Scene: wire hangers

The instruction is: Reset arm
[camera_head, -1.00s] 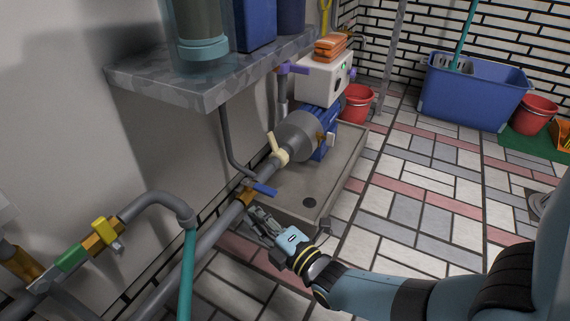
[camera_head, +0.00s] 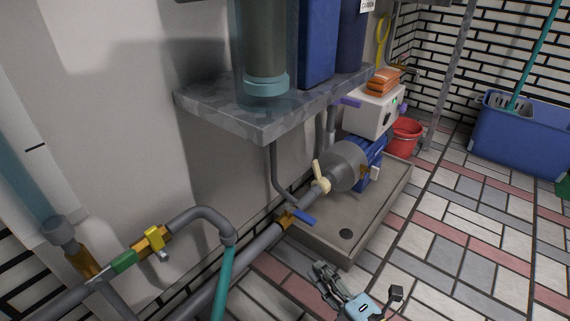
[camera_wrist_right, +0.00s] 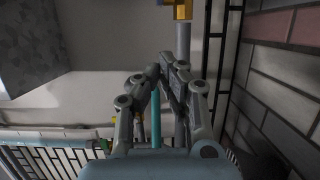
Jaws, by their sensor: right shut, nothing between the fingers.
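My right gripper (camera_head: 324,270) is at the bottom of the head view, its grey fingers shut and empty. In the right wrist view the fingers of my right gripper (camera_wrist_right: 166,66) are close together with nothing held. Beyond them are a grey pipe with a brass-coloured part (camera_wrist_right: 183,10) and a teal hose (camera_wrist_right: 156,118). My left gripper is not in view.
A blue pump (camera_head: 371,158) sits on the grey tray (camera_head: 385,205) under a stone shelf (camera_head: 215,112). Pipes with a yellow-handled valve (camera_head: 155,240) run along the wall at left. A red bucket (camera_head: 404,139) and blue mop bucket (camera_head: 520,140) stand behind. Tiled floor is open at right.

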